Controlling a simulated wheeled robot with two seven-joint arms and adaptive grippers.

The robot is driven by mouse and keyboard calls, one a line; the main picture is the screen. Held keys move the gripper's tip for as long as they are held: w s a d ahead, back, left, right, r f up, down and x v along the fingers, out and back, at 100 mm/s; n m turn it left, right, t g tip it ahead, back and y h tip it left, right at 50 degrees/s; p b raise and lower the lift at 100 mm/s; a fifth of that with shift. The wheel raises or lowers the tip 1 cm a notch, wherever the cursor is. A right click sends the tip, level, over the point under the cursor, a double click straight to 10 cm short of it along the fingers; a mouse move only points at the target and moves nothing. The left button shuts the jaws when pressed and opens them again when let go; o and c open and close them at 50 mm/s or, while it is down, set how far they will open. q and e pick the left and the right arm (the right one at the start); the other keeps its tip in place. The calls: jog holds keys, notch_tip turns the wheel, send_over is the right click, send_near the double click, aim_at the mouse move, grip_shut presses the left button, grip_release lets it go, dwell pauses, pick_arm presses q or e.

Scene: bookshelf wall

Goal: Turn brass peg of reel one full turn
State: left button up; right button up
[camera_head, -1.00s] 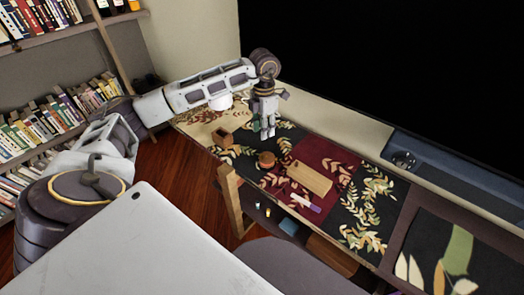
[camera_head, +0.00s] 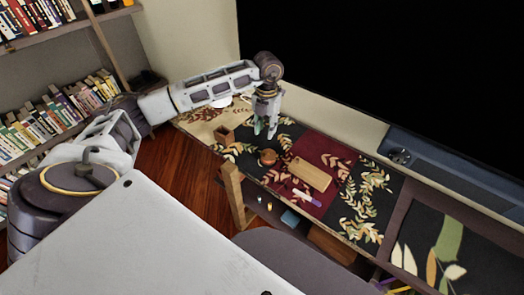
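A small round brown object (camera_head: 268,157), possibly the reel, sits on the patterned runner of the long table. It is too small to make out a brass peg on it. My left gripper (camera_head: 265,129) points down over the table, behind and above the round object and apart from it. Its two greenish fingers are spread with a gap between them, and I see nothing held. My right gripper is out of view.
A small open wooden box (camera_head: 224,134) stands left of the round object. A wooden board (camera_head: 311,174) and a white and purple marker-like item (camera_head: 306,198) lie to the right. A large black screen (camera_head: 400,70) rises behind the table. Bookshelves (camera_head: 50,115) stand at left.

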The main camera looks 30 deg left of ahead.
aim_at(264, 152)
pick_arm(q)
jog(key=shift+w+a+f+n+t, duration=0.1)
jog(key=shift+w+a+n, duration=0.1)
jog(key=shift+n, duration=2.85)
jog(key=shift+w+a+f+n+t, duration=0.1)
jog(key=shift+a+n, duration=0.1)
jog(key=shift+n, duration=2.9)
jog(key=shift+w+a+f+n+t, duration=0.1)
jog(key=shift+a+n, duration=0.1)
jog(key=shift+n, duration=2.85)
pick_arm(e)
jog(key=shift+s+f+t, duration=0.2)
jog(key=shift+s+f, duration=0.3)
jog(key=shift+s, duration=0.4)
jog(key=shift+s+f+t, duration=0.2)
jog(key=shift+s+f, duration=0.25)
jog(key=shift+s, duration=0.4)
pick_arm(q)
jog(key=shift+f, duration=6.85)
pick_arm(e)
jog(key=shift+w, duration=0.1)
pick_arm(q)
grip_shut()
